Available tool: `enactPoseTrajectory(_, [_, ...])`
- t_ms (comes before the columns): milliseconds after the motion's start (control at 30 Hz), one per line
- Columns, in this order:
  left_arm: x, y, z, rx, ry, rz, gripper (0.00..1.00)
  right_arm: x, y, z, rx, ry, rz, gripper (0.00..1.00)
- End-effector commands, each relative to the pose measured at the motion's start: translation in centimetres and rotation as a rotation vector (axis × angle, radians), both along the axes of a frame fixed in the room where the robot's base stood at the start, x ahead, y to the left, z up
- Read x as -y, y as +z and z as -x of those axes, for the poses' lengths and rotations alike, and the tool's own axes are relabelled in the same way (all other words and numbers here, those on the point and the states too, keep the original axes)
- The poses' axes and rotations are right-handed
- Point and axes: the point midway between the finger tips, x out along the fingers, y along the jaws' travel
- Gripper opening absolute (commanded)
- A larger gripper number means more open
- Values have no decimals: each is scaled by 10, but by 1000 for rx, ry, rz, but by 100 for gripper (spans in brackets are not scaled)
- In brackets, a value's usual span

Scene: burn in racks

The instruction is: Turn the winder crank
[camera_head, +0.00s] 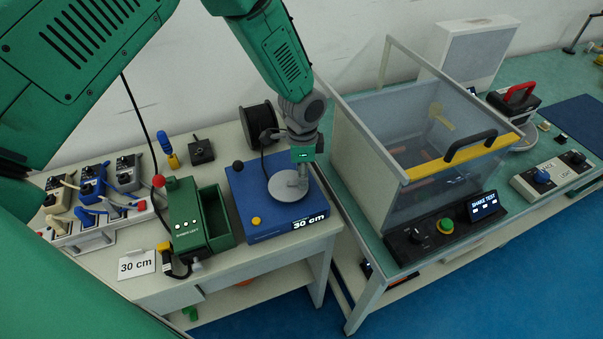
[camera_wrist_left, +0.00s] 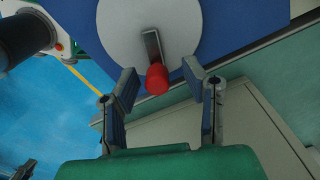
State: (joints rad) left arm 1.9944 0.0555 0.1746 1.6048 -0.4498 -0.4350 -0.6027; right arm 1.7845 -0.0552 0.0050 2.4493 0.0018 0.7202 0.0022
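The winder is a blue box (camera_head: 245,213) on the white bench, with a pale round disc (camera_head: 288,187) on top and a display reading 30 cm. My left gripper (camera_head: 296,172) is over the disc and hides much of it in the head view. In the left wrist view, the crank is a grey metal arm (camera_wrist_left: 152,45) on the white disc (camera_wrist_left: 115,40), with a red knob (camera_wrist_left: 157,79) at its end. My left gripper (camera_wrist_left: 164,82) is open, with one finger on each side of the red knob and a gap to both.
A black cable spool (camera_head: 258,121) stands behind the winder. A green box (camera_head: 190,225) is on its left, with a 30 cm card (camera_head: 137,264) nearby. A clear-walled bin with a yellow-edged lid (camera_head: 465,156) stands on the right bench.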

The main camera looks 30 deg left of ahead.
Motion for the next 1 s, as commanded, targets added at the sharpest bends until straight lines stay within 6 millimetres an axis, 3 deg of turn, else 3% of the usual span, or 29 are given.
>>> enactPoseTrajectory(500, [-4, 97, -1, 4, 3, 2, 40, 0, 0, -1, 1, 0, 0, 0])
enactPoseTrajectory(700, [-5, 113, 0, 0, 2, 1, 40, 0, 0, -1, 1, 0, 0, 0])
enactPoseTrajectory(1000, [-5, 114, 1, -1, 2, 2, 40, 0, -1, -3, -2, 0, 0, 0])
